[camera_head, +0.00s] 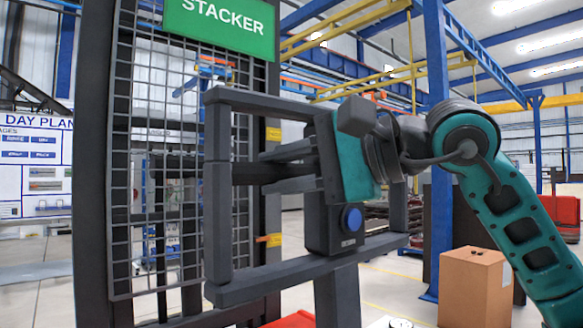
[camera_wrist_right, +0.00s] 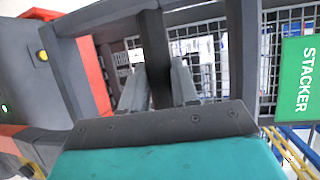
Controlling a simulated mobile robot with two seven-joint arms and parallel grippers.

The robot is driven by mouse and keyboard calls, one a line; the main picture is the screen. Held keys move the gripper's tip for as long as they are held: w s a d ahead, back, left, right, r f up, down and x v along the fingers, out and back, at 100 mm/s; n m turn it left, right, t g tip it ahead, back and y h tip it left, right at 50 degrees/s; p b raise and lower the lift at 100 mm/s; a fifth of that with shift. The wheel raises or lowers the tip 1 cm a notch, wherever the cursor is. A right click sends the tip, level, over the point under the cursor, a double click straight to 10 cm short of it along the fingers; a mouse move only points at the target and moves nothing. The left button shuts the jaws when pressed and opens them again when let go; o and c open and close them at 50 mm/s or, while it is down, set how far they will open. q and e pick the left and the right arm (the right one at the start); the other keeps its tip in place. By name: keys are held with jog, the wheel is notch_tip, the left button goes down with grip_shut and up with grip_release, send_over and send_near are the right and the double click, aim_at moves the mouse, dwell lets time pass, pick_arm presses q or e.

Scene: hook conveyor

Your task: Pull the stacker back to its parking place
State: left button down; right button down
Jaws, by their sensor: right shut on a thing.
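The stacker's dark grey handle frame (camera_head: 213,210) stands upright in the middle of the head view, with a control box and blue button (camera_head: 351,218) on its right part. A bit of the stacker's red body (camera_head: 291,320) shows at the bottom edge; red and grey parts (camera_wrist_right: 94,78) also show in the wrist view. My right gripper (camera_head: 268,171) is shut on the frame's dark middle bar, with one finger on each side of it (camera_wrist_right: 160,78). The green STACKER sign (camera_head: 222,26) hangs on a mesh panel behind the handle. My left gripper is out of view.
The black-framed mesh panel (camera_head: 120,170) rises close behind the handle. A cardboard box (camera_head: 474,287) stands at the right, near a blue post (camera_head: 438,150). A white board (camera_head: 32,165) is at the far left. Pale floor (camera_head: 40,290) shows clear at the lower left.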

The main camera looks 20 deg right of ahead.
jog(key=shift+w+f, duration=0.25)
jog(key=shift+w, duration=0.05)
jog(key=c, duration=1.2)
grip_release()
jog(key=shift+w+a, duration=0.1)
jog(key=shift+w, duration=0.05)
jog(key=shift+c, duration=0.2)
jog(key=shift+o, duration=0.8)
jog(key=shift+w+a+f, duration=0.1)
jog(key=shift+w, duration=0.05)
jog(key=shift+o, duration=1.2)
jog(key=shift+s+r, duration=0.2)
jog(key=b+v, duration=0.1)
jog(key=v, duration=1.1)
jog(key=shift+s+d, duration=0.25)
jog(key=shift+d, duration=0.1)
